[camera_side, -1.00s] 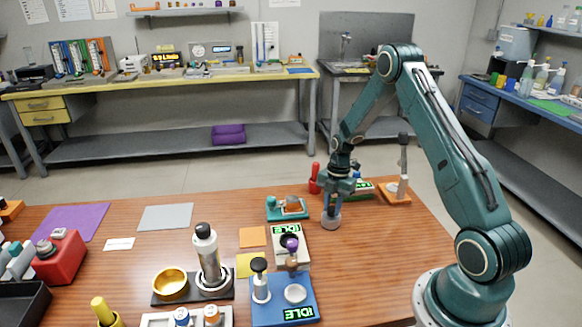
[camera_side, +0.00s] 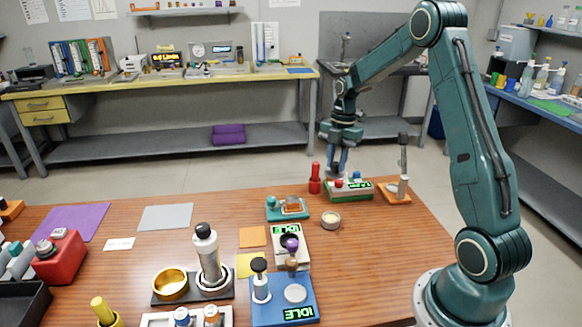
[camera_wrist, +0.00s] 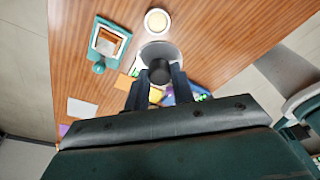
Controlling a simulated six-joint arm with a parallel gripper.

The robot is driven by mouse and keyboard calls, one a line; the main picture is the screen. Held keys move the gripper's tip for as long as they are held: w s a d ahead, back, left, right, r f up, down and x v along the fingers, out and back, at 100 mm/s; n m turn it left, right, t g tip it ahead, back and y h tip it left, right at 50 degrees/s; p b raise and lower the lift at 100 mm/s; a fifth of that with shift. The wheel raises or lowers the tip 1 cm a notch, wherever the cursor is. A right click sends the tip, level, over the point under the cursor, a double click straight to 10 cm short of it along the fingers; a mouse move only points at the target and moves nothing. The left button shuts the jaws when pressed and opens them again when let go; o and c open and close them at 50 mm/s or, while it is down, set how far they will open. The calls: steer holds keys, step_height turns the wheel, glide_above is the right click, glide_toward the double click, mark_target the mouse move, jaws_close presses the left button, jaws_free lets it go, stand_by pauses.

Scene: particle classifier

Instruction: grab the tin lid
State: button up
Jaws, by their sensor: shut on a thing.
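My gripper (camera_side: 338,165) is raised above the back right of the wooden table. In the wrist view, my gripper (camera_wrist: 158,78) is shut on the dark knob of the tin lid (camera_wrist: 161,49), a grey disc held between the fingers and clear of the table. The lid is hard to make out in the side view. The round tin (camera_side: 330,220) stands open on the table with pale contents, below and slightly left of my gripper. It also shows in the wrist view (camera_wrist: 157,21), just beyond the lid.
A teal device (camera_side: 287,208) is left of the tin. The table right of the tin is clear.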

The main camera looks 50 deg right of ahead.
mark_target(335, 165)
steer(key=shift+r, duration=1.9)
